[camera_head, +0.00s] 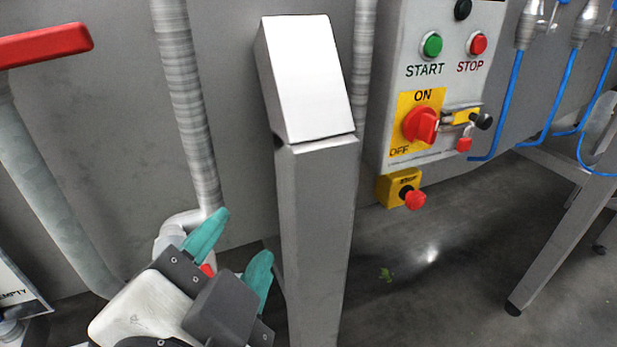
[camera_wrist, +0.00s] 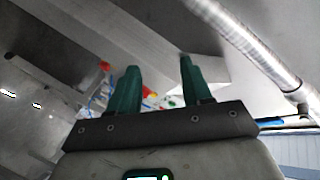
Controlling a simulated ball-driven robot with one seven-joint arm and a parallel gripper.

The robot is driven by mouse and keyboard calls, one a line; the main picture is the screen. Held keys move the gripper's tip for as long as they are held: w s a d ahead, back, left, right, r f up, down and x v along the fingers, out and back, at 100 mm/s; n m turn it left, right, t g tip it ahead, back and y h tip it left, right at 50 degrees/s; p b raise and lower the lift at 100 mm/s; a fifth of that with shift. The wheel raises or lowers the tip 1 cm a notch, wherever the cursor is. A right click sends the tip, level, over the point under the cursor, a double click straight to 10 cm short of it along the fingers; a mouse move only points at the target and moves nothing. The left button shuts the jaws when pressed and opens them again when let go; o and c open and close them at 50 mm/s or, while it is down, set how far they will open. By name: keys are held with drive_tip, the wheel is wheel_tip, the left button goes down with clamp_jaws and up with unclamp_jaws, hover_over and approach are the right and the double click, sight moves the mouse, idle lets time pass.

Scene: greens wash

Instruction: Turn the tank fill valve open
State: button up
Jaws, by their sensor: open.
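My gripper (camera_head: 236,242) has teal fingers spread apart, with nothing between them, at the lower left of the head view, left of a grey post. The fingers also show empty in the wrist view (camera_wrist: 159,64). A red bar-shaped handle (camera_head: 45,45) sits above a grey pipe at the upper left of the head view, well away from my gripper. A small red part (camera_head: 207,270) shows behind my fingers near a white pipe elbow (camera_head: 185,222), mostly hidden. I cannot tell which red part is the tank fill valve.
The grey post (camera_head: 318,230) with a slanted white top stands close right of my gripper. A control panel (camera_head: 440,60) has START and STOP buttons, a red rotary switch (camera_head: 420,125) and an emergency stop (camera_head: 414,199) below. Blue hoses (camera_head: 510,90) hang right. Floor (camera_head: 430,280) is open beyond the post.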

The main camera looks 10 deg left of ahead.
drive_tip(key=shift+w+d+f+n+g, duration=0.15)
drive_tip(key=shift+w+d+f+n, duration=0.05)
drive_tip(key=shift+w+d+f, duration=0.4)
drive_tip(key=shift+w+d+f+n+g, duration=0.2)
drive_tip(key=shift+w+d+f, duration=0.2)
drive_tip(key=shift+f, duration=0.3)
